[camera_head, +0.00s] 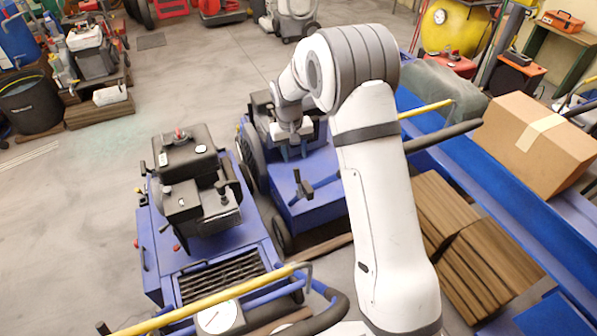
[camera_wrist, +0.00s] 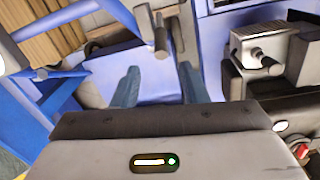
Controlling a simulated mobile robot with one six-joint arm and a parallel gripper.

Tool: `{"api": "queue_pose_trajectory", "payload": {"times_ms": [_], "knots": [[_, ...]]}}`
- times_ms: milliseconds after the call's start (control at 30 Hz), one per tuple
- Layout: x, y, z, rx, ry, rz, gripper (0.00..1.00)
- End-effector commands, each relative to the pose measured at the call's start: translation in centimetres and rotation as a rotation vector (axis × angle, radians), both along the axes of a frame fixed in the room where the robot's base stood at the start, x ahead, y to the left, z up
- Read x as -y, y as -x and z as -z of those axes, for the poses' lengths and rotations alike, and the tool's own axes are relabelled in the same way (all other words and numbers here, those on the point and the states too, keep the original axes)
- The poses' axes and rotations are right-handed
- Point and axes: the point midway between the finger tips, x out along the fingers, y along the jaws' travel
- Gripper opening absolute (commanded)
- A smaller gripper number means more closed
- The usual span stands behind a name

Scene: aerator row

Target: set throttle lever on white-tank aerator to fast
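Two blue aerators stand side by side. The near aerator (camera_head: 215,255) has a black engine and a black tank. The other aerator (camera_head: 315,205) stands behind it, partly covered by my arm; no white tank can be made out clearly on it in the head view. A black-ended lever (camera_head: 303,187) sticks up from its front. In the wrist view, a dark lever with a rounded end (camera_wrist: 161,40) shows beyond and between my fingertips. My gripper (camera_head: 294,151) is over the far aerator; its teal fingers (camera_wrist: 158,78) are apart, with nothing between them.
A pale grey box with a black knob (camera_wrist: 262,50) sits close on the right in the wrist view. A yellow handlebar (camera_head: 205,300) crosses the front. A cardboard box (camera_head: 535,145) stands on a blue bench at right, near brown stacked boards (camera_head: 480,250). Open floor lies at left.

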Motion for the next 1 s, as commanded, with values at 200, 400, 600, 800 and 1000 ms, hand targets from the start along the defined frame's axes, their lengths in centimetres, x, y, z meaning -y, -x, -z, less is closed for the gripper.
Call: {"api": "queue_pose_trajectory", "payload": {"times_ms": [200, 400, 600, 800, 1000], "knots": [[0.1, -0.2, 2.7, -0.005, 0.002, -0.001, 0.40], [0.4, -0.2, 6.0, -0.005, 0.002, -0.002, 0.40], [0.5, -0.3, 7.8, -0.003, 0.002, -0.001, 0.40], [0.6, -0.3, 8.1, -0.001, 0.001, -0.001, 0.40], [0.6, -0.3, 8.1, -0.002, 0.001, 0.000, 0.32]]}}
